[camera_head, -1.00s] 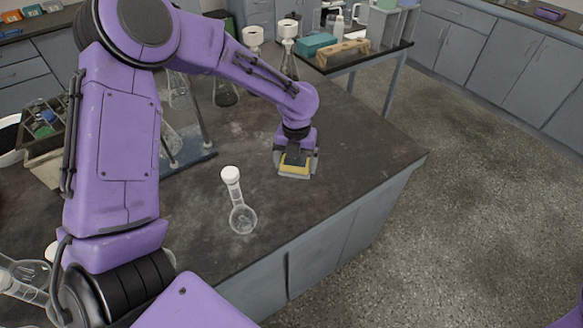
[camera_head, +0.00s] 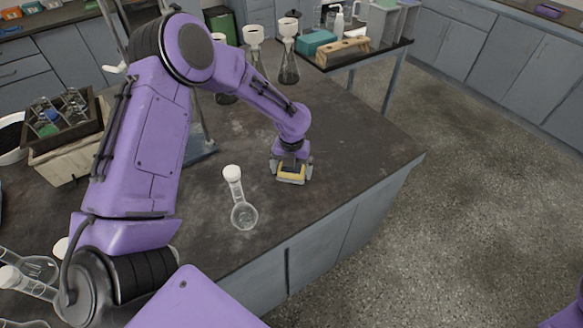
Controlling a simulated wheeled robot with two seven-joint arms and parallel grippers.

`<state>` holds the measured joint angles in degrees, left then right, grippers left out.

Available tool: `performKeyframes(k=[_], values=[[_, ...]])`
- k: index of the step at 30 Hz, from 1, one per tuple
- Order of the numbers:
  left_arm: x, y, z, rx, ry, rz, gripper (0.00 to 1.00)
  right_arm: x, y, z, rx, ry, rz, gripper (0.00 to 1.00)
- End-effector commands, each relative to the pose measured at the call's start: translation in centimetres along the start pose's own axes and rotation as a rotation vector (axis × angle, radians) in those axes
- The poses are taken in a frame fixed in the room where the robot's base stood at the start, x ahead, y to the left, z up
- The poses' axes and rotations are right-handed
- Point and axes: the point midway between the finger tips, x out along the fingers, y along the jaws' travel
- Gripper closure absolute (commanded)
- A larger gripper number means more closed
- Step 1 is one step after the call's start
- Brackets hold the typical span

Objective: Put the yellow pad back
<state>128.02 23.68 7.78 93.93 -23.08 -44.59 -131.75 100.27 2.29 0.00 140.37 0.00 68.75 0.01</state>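The yellow pad (camera_head: 291,175) is in the head view near the right part of the dark bench top. My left gripper (camera_head: 292,172) points down over it, with a grey finger on each side of the pad. It appears shut on the pad, and the palm hides part of it. I cannot tell whether the pad touches the bench or hangs just above it. My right gripper is out of view; only a bit of purple arm shows at the lower right corner.
Funnel-topped flasks (camera_head: 289,67) stand at the back. A box of glassware (camera_head: 65,125) is at the left. The bench (camera_head: 360,150) is clear right of the gripper, up to its edge.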

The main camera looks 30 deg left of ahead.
Motion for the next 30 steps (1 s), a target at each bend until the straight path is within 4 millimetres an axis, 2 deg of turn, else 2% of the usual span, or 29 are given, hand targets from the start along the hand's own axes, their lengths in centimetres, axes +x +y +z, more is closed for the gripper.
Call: performKeyframes(k=[4,7,16,21,24,30], values=[[-0.2,0.0,0.0,0.0,0.0,0.0,0.0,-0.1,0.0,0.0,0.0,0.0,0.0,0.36],[-1.1,-0.1,0.1,-0.001,-0.002,-0.002,0.0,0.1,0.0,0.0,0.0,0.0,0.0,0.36],[-8.6,-0.1,0.1,-0.001,-0.004,-0.004,0.0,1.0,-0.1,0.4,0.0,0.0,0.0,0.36],[-11.5,-0.1,0.1,-0.001,0.0,-0.002,0.0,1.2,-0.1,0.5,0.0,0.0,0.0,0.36],[-12.3,0.0,0.0,0.0,0.0,-0.001,0.0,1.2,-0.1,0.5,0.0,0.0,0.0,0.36],[-12.4,0.0,0.0,-0.001,0.002,0.0,0.0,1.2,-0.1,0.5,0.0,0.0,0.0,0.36]])
